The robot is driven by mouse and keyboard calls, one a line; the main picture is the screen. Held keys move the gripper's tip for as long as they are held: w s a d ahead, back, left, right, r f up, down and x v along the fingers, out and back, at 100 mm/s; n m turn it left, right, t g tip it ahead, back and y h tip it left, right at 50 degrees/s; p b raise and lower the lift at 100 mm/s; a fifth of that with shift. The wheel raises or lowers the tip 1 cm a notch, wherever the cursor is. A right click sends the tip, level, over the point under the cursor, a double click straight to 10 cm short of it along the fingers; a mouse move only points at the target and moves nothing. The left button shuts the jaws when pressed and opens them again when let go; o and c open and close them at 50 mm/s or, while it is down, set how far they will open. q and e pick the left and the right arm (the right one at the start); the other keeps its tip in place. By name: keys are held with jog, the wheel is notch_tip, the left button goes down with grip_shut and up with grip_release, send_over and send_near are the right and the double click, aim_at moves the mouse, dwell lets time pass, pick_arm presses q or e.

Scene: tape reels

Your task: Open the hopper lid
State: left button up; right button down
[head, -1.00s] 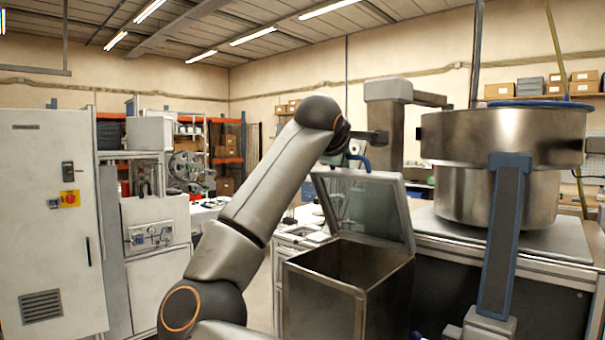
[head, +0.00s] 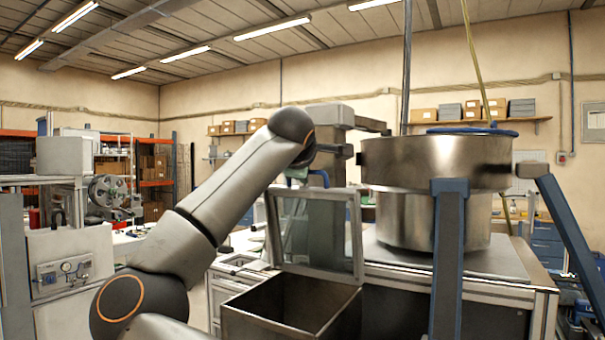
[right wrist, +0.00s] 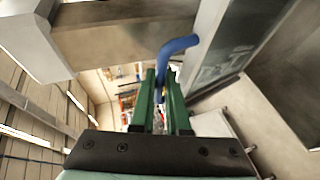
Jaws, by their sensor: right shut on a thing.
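The hopper (head: 285,315) is an open-topped brown metal bin at the bottom centre of the head view. Its lid (head: 316,235), a clear pane in a grey frame, stands raised and nearly upright at the bin's back edge. A blue curved handle (head: 322,175) shows at the lid's top edge and also in the right wrist view (right wrist: 178,46). My right gripper (head: 306,177) is at that handle, with its green fingers (right wrist: 160,88) shut on it. The grip is partly hidden by the wrist in the head view. My left gripper is not in view.
A large steel bowl (head: 435,165) with a blue-edged upright (head: 448,260) stands right of the hopper on a bench (head: 500,262). A grey post (head: 325,210) rises close behind the lid. A machine with a reel (head: 106,192) is at the left.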

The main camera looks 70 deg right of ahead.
jog(key=c, duration=0.9)
grip_release()
jog(key=shift+f, duration=0.1)
jog(key=b+v, duration=0.2)
jog(key=v, duration=1)
jog(key=shift+a+r, duration=0.25)
jog(key=shift+a, duration=0.05)
